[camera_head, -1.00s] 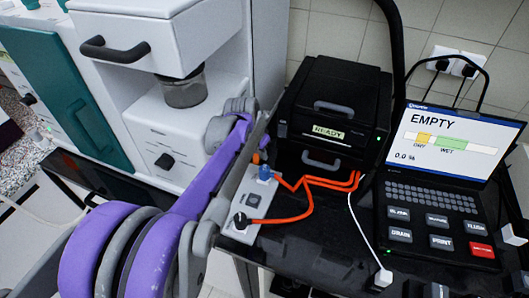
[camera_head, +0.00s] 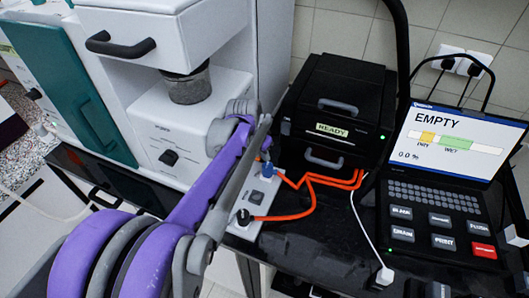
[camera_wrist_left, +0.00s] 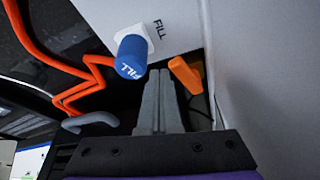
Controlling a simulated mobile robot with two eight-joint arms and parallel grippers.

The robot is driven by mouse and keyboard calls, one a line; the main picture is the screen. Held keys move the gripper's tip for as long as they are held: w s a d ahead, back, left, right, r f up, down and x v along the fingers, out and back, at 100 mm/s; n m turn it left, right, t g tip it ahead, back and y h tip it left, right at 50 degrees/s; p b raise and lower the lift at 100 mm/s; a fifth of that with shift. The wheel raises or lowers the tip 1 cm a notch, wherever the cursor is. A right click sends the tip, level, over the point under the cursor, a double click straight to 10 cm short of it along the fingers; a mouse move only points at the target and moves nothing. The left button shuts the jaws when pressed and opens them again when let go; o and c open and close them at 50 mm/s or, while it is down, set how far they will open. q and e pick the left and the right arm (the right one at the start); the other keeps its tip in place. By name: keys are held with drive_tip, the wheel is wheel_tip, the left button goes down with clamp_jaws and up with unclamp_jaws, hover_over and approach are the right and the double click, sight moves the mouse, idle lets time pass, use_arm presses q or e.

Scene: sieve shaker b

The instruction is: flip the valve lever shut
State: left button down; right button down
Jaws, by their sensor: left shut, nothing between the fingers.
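The orange valve lever (camera_wrist_left: 187,76) shows in the left wrist view, sticking out beside the white panel marked FILL. A blue FILL knob (camera_wrist_left: 130,57) stands on the other side of my fingers. My left gripper (camera_wrist_left: 160,78) is shut and empty, its fingertips between the blue knob and the lever, close to the lever. I cannot tell if they touch. In the head view the blue knob (camera_head: 267,170) shows on the white control box (camera_head: 262,192), and my left arm covers most of the lever's area. My right gripper is not in view.
A black unit marked READY (camera_head: 335,115) stands behind the box. Orange tubing (camera_head: 310,190) runs between them. A laptop (camera_head: 445,190) showing EMPTY and 0.0 % is at the right. A white machine with a dark-handled drawer (camera_head: 165,50) is at the left.

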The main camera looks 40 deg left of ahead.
use_arm(q)
drive_tip(key=shift+r, duration=0.1)
drive_tip(key=v, duration=1)
drive_tip(key=shift+r+p, duration=0.3)
drive_tip(key=shift+p, duration=0.05)
drive_tip(key=shift+s, duration=0.1)
drive_tip(key=shift+t, duration=0.9)
drive_tip(key=s+d+f, duration=0.3)
drive_tip(key=d+f, duration=0.1)
drive_tip(key=d, duration=0.2)
drive_tip(key=s+d+f, duration=0.4)
drive_tip(key=d, duration=0.2)
drive_tip(key=s+d+f, duration=0.4)
drive_tip(key=d+f, duration=0.1)
drive_tip(key=d, duration=0.2)
drive_tip(key=shift+f, duration=0.1)
